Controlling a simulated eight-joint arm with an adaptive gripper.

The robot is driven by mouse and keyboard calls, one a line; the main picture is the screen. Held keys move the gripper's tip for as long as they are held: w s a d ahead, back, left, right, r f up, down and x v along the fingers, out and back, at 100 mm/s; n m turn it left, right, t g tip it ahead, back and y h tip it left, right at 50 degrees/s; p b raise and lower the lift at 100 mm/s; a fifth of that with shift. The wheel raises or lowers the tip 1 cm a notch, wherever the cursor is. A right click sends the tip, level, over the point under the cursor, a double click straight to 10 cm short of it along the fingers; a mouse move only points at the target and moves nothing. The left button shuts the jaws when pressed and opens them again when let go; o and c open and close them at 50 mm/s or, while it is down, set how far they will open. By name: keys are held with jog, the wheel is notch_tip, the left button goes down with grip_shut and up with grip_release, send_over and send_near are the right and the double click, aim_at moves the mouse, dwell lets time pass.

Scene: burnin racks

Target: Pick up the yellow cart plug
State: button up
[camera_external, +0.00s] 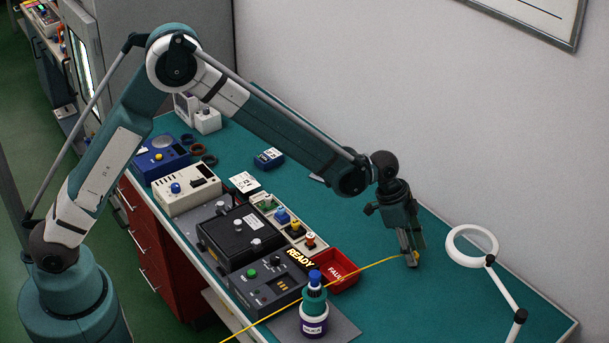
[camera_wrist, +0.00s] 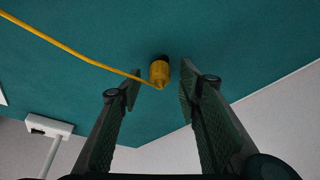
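The yellow cart plug (camera_wrist: 159,72) lies on the teal bench top, with a dark end and a yellow cable (camera_wrist: 70,50) running off to the upper left in the wrist view. My gripper (camera_wrist: 161,80) is open, with one finger on each side of the plug in that view and a visible gap to each. How far the fingertips are above the plug is hard to tell. In the external view my gripper (camera_external: 410,262) points down at the bench, low near the cable's end, and mostly hides the plug.
A red FAULT tray (camera_external: 345,283), a bottle (camera_external: 314,318) with a blue cap and a black READY panel (camera_external: 268,288) stand left of my gripper. A white ring lamp (camera_external: 451,243) stands to the right. The bench around the plug is clear.

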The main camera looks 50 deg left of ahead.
jog(key=shift+x, duration=1)
jog(key=c, duration=0.9)
